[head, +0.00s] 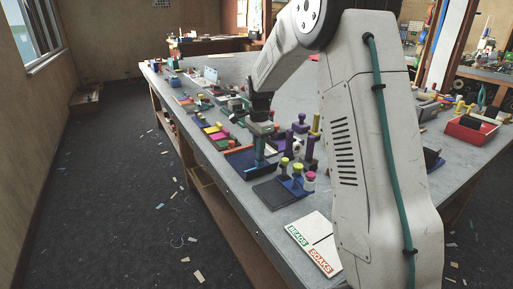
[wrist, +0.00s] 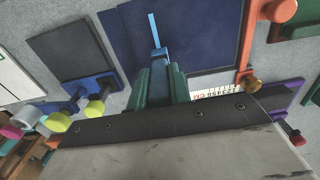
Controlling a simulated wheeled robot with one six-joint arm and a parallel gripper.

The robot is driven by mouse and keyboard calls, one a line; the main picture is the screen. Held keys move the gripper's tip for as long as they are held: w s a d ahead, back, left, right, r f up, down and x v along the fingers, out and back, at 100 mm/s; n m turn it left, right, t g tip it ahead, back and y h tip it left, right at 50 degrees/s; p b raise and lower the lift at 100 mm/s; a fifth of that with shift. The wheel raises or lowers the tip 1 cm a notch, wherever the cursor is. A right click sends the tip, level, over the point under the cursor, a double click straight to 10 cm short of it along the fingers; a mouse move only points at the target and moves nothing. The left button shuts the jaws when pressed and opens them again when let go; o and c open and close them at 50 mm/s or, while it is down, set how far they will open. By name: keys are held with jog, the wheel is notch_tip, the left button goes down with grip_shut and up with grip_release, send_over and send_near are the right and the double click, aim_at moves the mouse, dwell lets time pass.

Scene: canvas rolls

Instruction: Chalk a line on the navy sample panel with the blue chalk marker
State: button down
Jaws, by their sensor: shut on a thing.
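The navy sample panel (wrist: 205,35) lies flat on the bench in the wrist view, and part of it shows in the head view (head: 240,162). My gripper (wrist: 160,85) is over the panel's near edge, its green fingers shut on the blue chalk marker (wrist: 159,53). In the head view my gripper (head: 260,130) points down with the blue marker (head: 259,151) below it, at the panel. A short light-blue line (wrist: 153,28) shows on the navy surface just beyond the marker. The marker's tip is hidden, so its contact with the panel cannot be told.
A dark grey panel (head: 274,194) lies nearer on the bench. Beside it is a blue stand with yellow-topped pieces (head: 290,178). A white board marked BEADS and SOAKS (head: 322,232) lies at the front. In the wrist view an orange bar (wrist: 258,35) borders the navy panel on the right.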

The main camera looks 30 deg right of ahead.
jog(key=shift+d, duration=1.4)
notch_tip(320, 180, up, 7)
dwell(0.7)
